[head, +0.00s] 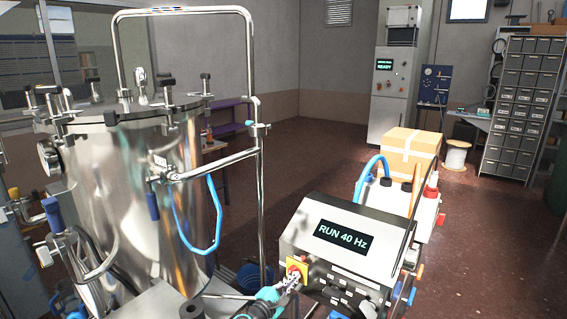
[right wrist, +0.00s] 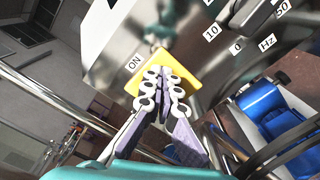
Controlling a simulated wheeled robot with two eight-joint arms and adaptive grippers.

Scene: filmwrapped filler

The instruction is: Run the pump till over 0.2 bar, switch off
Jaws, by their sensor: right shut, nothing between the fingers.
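The pump control box (head: 318,225) stands at the lower centre right of the head view, and its display (head: 343,237) reads RUN 40 Hz. On its front is the yellow plate of the rotary switch, with a red knob (head: 296,266). My right gripper (head: 290,284) is shut and empty, its fingertips close in front of the switch. In the right wrist view the fingertips overlap the yellow plate (right wrist: 190,78) beside an ON label and hide the knob; I cannot tell whether they touch. A round pressure gauge (head: 48,157) sits on the steel vessel (head: 130,180), its reading too small. My left gripper is not in view.
The vessel's steel tube frame (head: 258,180) stands left of the box, and a blue hose (head: 212,215) hangs there. A cardboard box (head: 408,152) and white containers (head: 408,205) stand behind it. A cabinet (head: 390,90) shows READY. The floor at right is mostly clear.

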